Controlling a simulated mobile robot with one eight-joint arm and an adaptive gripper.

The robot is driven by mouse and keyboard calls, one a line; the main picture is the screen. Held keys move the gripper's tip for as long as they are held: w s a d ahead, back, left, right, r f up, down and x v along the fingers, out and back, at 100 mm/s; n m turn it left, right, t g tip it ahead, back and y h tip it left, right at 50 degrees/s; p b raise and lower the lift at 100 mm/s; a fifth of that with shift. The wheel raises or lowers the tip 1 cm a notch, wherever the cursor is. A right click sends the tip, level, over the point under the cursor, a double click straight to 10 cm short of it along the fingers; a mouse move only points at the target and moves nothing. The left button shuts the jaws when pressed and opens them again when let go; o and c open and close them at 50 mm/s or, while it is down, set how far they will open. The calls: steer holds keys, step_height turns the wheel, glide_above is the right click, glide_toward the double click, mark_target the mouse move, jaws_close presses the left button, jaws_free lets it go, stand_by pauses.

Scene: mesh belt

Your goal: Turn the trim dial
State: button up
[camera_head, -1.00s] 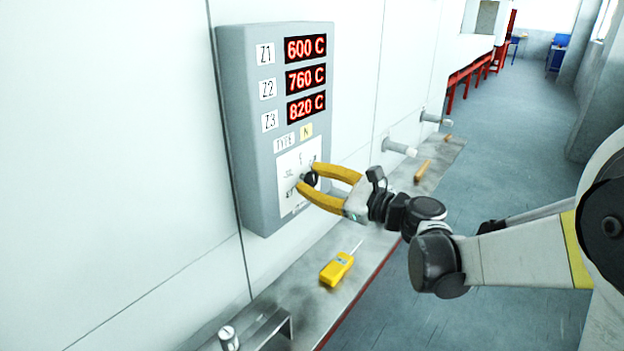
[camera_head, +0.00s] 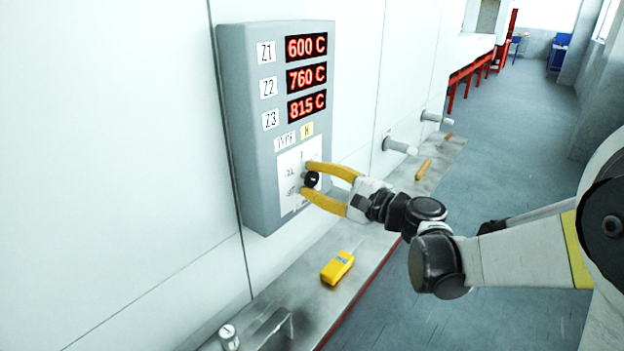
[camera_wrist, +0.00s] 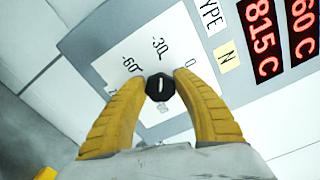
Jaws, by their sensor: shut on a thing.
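The trim dial (camera_head: 312,179) is a black knob on a white scale plate (camera_head: 290,163) at the bottom of the grey panel. My gripper (camera_head: 309,178) has its yellow fingers on either side of the knob and is shut on it. In the wrist view the dial (camera_wrist: 160,87) is a dark faceted knob with a pale mark, between the fingertips. Marks reading -30, -60 and 0 show around it; the fingers hide part of the scale. The red displays read 600 C for Z1, 760 C for Z2 and 815 C (camera_head: 306,106) for Z3.
A ledge (camera_head: 385,240) runs below the panel. On it are a yellow handheld meter (camera_head: 338,268), a wooden-coloured rod (camera_head: 423,170) and a metal bracket (camera_head: 270,328). Pipe stubs (camera_head: 400,147) stick out of the wall to the right. The floor on the right is open.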

steer(key=shift+n, duration=0.3)
steer(key=o, duration=1.2)
steer(key=shift+d, duration=0.1)
steer(key=v, duration=1.2)
steer(key=shift+s, duration=0.1)
